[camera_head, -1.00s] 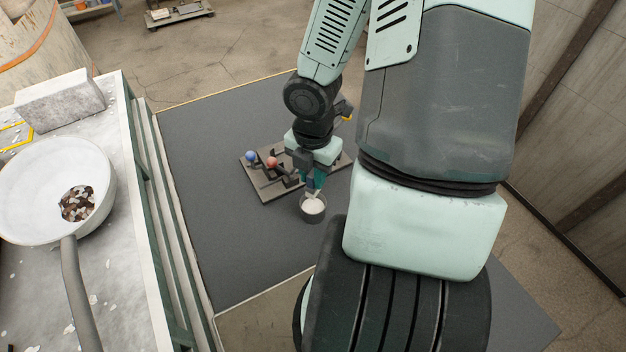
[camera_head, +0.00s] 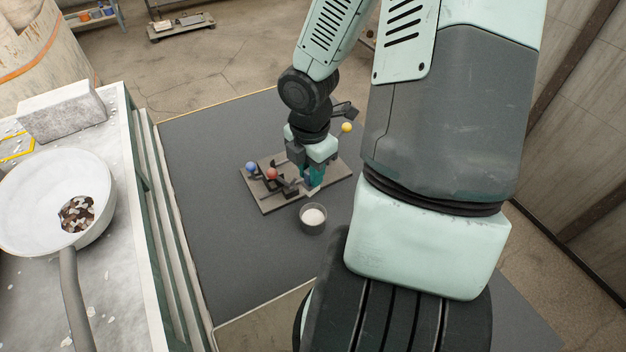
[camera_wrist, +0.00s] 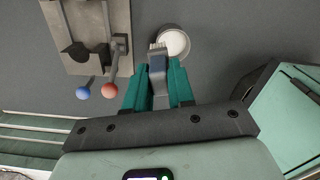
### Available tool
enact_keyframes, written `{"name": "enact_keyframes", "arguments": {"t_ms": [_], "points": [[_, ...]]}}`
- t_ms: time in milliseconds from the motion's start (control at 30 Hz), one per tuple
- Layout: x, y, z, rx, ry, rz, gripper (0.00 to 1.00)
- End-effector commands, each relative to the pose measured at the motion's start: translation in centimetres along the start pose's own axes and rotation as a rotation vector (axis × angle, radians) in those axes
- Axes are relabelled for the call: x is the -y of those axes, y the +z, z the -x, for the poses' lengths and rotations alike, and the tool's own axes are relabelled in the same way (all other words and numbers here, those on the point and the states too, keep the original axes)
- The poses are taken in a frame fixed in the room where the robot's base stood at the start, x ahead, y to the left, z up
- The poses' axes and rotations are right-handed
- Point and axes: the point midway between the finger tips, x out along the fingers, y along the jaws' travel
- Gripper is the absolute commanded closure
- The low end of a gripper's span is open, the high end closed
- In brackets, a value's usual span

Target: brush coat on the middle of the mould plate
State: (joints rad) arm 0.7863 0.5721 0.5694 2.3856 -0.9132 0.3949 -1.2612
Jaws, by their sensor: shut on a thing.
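My gripper (camera_head: 313,179) is shut on a brush, holding it bristles-down. In the wrist view the brush (camera_wrist: 157,62) shows between the teal fingers (camera_wrist: 157,84), with pale bristles at its tip. A round grey pot (camera_head: 313,218) with white coat in it stands on the dark mat; the pot also shows in the wrist view (camera_wrist: 186,35). The brush tip is just behind the pot in the head view. The mould plate (camera_head: 268,201) is a flat grey-brown plate behind the pot, bearing dark parts. My gripper hides part of its right side.
At left, a bench (camera_head: 122,255) holds a white ladle (camera_head: 30,190) and a grey block (camera_head: 62,110). The mat (camera_head: 250,275) is clear in front.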

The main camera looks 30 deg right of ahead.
Motion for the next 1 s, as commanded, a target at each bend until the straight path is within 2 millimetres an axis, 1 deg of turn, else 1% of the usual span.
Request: {"name": "enact_keyframes", "arguments": {"t_ms": [33,167,200,400,500,600,700,800,1000], "points": [[-1.1,0.6,0.1,0.006,0.004,-0.106,1.00],[-3.9,2.2,0.2,0.016,0.007,-0.469,1.00],[-4.8,2.6,0.3,0.018,0.007,-0.585,1.00],[-8.8,4.4,0.9,0.014,0.008,-1.150,1.00],[-10.5,5.0,1.1,0.006,0.003,-1.394,1.00],[-11.8,5.4,1.4,-0.001,-0.003,-1.585,1.00],[-12.7,5.6,1.6,-0.006,-0.009,-1.715,1.00],[-13.1,5.8,1.6,-0.009,-0.013,-1.790,1.00],[-13.2,5.8,0.9,-0.010,-0.017,-1.820,1.00]]}}
